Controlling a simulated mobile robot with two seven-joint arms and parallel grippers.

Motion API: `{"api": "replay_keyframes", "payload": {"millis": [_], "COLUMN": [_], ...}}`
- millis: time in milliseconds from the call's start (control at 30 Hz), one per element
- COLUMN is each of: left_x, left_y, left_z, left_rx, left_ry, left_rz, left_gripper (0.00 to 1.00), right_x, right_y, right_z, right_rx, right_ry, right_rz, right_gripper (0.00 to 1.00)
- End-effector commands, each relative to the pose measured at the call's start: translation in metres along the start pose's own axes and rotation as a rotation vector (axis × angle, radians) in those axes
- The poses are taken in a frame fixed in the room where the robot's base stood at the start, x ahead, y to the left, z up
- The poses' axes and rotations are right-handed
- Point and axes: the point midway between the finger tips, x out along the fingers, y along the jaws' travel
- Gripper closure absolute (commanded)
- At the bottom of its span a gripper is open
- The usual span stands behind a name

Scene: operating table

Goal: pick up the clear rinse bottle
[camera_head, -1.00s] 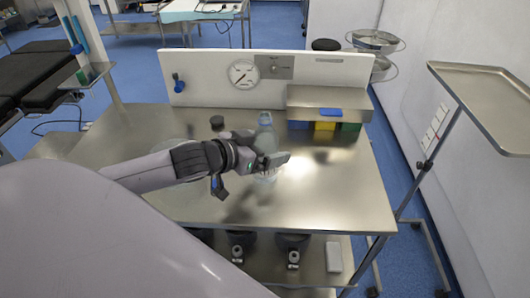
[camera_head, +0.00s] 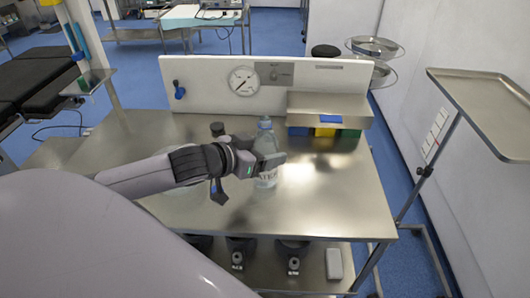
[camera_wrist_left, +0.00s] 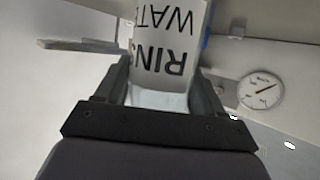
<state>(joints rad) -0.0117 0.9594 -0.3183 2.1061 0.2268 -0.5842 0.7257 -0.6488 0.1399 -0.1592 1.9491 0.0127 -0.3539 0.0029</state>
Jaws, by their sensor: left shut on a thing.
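The clear rinse bottle (camera_head: 265,142) stands upright on the steel table, with a pale blue cap and a white label with dark letters. My left gripper (camera_head: 262,164) reaches it from the left and is shut around its middle, hiding part of it. In the left wrist view, the bottle's label (camera_wrist_left: 172,50) shows upside-down letters between the two fingers of the gripper (camera_wrist_left: 160,92). I cannot tell whether the bottle's base touches the table. My right gripper is not in view.
The steel table (camera_head: 330,205) is clear at right and front. A dark-capped container (camera_head: 217,129) stands behind my left wrist. A white back panel with a gauge (camera_head: 243,80) and a shelf over coloured bins (camera_head: 325,131) bound the back. A tray stand (camera_head: 485,105) is at right.

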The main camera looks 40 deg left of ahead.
Motion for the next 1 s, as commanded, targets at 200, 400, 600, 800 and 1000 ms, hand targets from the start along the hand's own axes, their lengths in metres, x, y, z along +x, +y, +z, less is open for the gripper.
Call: {"api": "replay_keyframes", "payload": {"millis": [200, 400, 600, 800, 1000], "left_x": [-0.006, -0.014, -0.022, -0.031, -0.04], "left_y": [0.0, 0.0, 0.0, 0.0, 0.0], "left_z": [-0.017, -0.035, -0.056, -0.076, -0.098], "left_rx": [0.004, 0.004, 0.004, 0.005, 0.004], "left_ry": [0.007, 0.007, 0.007, 0.007, 0.008], "left_rz": [0.001, 0.001, 0.0, 0.0, 0.0], "left_gripper": [0.81, 0.81, 0.81, 0.81, 0.81], "right_x": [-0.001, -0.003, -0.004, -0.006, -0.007], "right_y": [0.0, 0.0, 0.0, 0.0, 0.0], "right_z": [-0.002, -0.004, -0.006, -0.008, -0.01], "right_rx": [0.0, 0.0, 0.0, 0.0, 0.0], "right_ry": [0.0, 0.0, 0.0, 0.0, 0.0], "right_rz": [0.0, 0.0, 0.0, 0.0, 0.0], "right_gripper": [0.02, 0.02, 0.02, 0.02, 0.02]}}
